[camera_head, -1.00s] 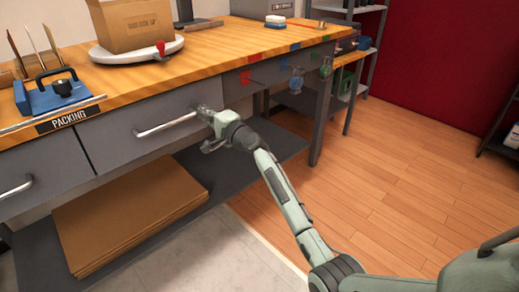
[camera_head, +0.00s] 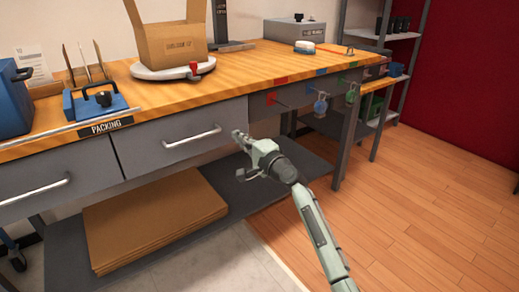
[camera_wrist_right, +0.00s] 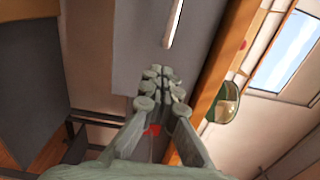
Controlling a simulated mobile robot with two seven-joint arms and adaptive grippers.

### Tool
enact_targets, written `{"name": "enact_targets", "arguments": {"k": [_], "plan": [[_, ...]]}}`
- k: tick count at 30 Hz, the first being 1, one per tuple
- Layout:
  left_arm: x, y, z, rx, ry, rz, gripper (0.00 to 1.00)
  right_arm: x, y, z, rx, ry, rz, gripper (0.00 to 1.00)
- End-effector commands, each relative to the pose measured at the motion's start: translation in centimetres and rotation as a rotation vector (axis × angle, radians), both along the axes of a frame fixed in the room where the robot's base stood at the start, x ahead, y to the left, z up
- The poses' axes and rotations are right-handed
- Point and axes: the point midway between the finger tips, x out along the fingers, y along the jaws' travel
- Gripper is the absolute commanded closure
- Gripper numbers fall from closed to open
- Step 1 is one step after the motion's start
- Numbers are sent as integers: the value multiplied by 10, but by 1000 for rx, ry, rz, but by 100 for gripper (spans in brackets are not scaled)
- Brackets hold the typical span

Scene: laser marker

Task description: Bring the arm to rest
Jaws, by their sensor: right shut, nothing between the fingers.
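My right gripper (camera_head: 240,136) is in front of the right drawer (camera_head: 165,147) of the packing bench, near the right end of its handle (camera_head: 192,139). A gap shows between the fingertips and the handle. In the right wrist view the fingers of my right gripper (camera_wrist_right: 163,75) are together with nothing between them. The grey drawer front and its pale handle (camera_wrist_right: 174,22) show beyond them. Both drawers look shut. My left gripper is out of view.
The wooden bench (camera_head: 240,75) carries an open cardboard box (camera_head: 172,40) on a white turntable (camera_head: 150,72) and a blue tape dispenser (camera_head: 97,103). Flat cardboard (camera_head: 150,220) lies on the shelf below. Padlocks (camera_head: 321,104) hang at the right. The wooden floor (camera_head: 430,190) is clear.

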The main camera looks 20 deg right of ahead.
Motion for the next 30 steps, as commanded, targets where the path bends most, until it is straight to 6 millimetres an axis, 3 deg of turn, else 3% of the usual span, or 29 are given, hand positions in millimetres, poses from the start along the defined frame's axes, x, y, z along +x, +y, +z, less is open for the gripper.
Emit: {"name": "enact_targets", "arguments": {"k": [6, 12, 16, 20, 23, 27, 30], "plan": [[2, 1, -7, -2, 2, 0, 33, -45, -14, 0, -3, 1, 1, 100], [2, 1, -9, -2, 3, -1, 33, -65, -20, -1, -3, 2, 2, 100], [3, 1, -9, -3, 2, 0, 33, -80, -17, -22, -86, 34, 22, 100], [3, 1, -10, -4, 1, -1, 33, -118, -9, -82, -332, 129, 88, 100], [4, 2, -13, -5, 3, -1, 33, -165, -8, -141, -588, 231, 176, 100], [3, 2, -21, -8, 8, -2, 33, -243, -20, -215, -937, 384, 330, 100], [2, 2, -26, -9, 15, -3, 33, -304, -38, -256, -1165, 495, 456, 100]]}}
